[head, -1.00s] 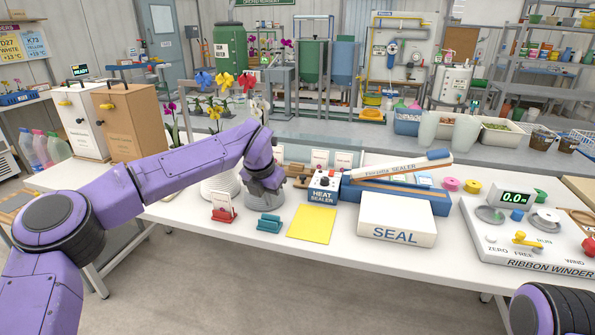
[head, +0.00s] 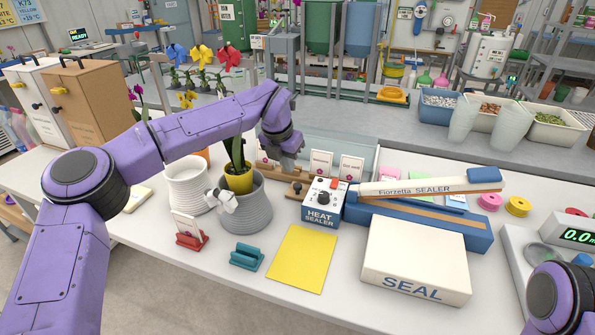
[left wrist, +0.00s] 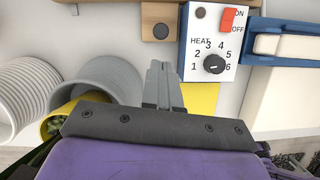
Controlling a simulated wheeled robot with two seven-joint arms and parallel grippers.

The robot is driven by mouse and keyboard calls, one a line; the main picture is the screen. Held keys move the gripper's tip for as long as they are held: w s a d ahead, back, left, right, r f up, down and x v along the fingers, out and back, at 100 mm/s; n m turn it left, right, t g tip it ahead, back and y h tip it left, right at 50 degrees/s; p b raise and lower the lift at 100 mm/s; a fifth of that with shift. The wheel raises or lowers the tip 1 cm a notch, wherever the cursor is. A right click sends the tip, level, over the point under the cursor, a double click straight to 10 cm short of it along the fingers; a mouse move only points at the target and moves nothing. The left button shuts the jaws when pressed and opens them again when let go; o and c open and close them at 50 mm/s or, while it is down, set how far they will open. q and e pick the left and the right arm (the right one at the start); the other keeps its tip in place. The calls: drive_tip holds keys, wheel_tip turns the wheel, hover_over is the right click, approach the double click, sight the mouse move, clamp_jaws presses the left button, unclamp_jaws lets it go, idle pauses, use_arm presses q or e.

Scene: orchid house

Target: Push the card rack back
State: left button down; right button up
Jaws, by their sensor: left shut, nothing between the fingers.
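My left gripper (head: 292,160) covers part of the rack in the head view. In the left wrist view its fingers (left wrist: 157,66) are shut and empty, pointing toward the rack's near edge; I cannot tell whether they touch it. My right gripper is out of view.
A grey ribbed pot (head: 248,215) holding a yellow pot (head: 238,184) and a white ribbed pot (head: 187,190) stand left. A red card holder (head: 192,240), teal holder (head: 247,258) and yellow sheet (head: 302,258) lie nearer.

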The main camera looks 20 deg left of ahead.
use_arm(q)
drive_tip(key=x, duration=0.3)
drive_tip(key=p+x, duration=0.1)
drive_tip(key=x, duration=0.1)
drive_tip(key=p+x, duration=0.1)
drive_tip(key=x, duration=0.2)
drive_tip(key=shift+s+a+f, duration=0.1)
drive_tip(key=shift+s+f, duration=0.15)
drive_tip(key=shift+f, duration=0.15)
drive_tip(key=shift+s+f, duration=0.1)
drive_tip(key=shift+s, duration=0.05)
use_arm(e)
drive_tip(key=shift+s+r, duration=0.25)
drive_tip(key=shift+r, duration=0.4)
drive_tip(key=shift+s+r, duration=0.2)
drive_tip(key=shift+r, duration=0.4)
